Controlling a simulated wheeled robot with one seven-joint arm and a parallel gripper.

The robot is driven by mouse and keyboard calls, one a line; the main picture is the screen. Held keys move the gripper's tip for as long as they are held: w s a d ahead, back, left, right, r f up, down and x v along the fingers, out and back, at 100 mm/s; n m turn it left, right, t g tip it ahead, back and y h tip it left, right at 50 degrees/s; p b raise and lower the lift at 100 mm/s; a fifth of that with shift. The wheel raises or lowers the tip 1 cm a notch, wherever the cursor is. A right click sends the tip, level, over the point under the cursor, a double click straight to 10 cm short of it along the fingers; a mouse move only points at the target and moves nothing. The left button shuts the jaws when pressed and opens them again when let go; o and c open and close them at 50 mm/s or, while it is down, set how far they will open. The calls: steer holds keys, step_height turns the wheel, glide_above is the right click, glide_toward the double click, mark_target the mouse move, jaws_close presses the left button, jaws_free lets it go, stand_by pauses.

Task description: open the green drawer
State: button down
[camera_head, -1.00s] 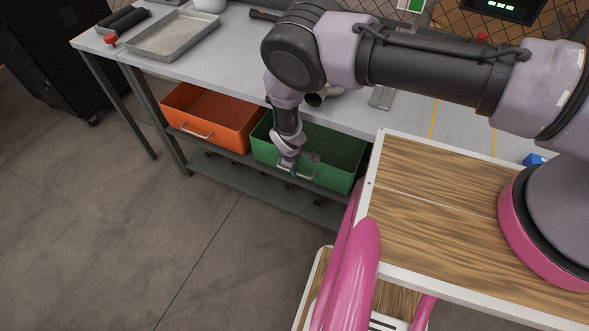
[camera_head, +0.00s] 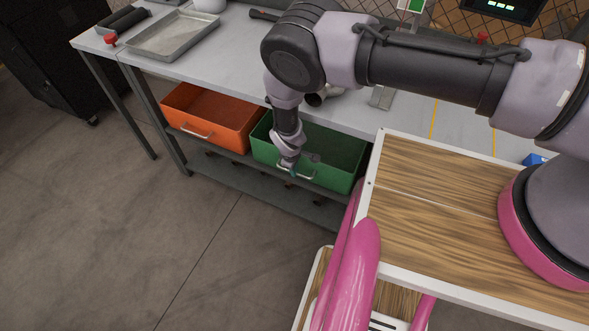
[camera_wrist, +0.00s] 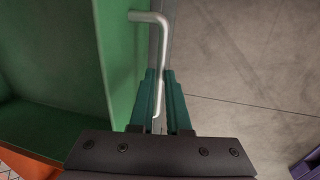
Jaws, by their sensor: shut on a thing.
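The green drawer (camera_head: 334,154) is pulled out from under the bench, and its inside shows from above. It also fills the left of the wrist view (camera_wrist: 121,60). Its pale metal handle (camera_head: 302,175) is on the front face. In the wrist view the handle (camera_wrist: 158,50) runs down between the teal fingers. My gripper (camera_head: 288,168) is at the left part of the handle and shut on it; the fingers also show in the wrist view (camera_wrist: 160,100). The lower end of the handle is partly hidden by the fingers.
An orange drawer (camera_head: 212,115) stands open to the left of the green one. The bench top (camera_head: 220,58) above holds a metal tray (camera_head: 174,36). A lower shelf (camera_head: 245,182) runs beneath the drawers. The floor (camera_head: 130,230) in front is clear.

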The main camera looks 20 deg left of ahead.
steer(key=s+a, duration=0.3)
steer(key=s, duration=2.9)
steer(key=c, duration=0.9)
jaws_free()
steer(key=shift+d, duration=0.1)
steer(key=shift+s+r, duration=0.1)
steer(key=r, duration=0.3)
steer(key=s+r, duration=0.1)
steer(key=r, duration=0.3)
steer(key=s+r, duration=0.1)
steer(key=r, duration=0.2)
steer(key=shift+r, duration=0.25)
steer(key=shift+w, duration=0.1)
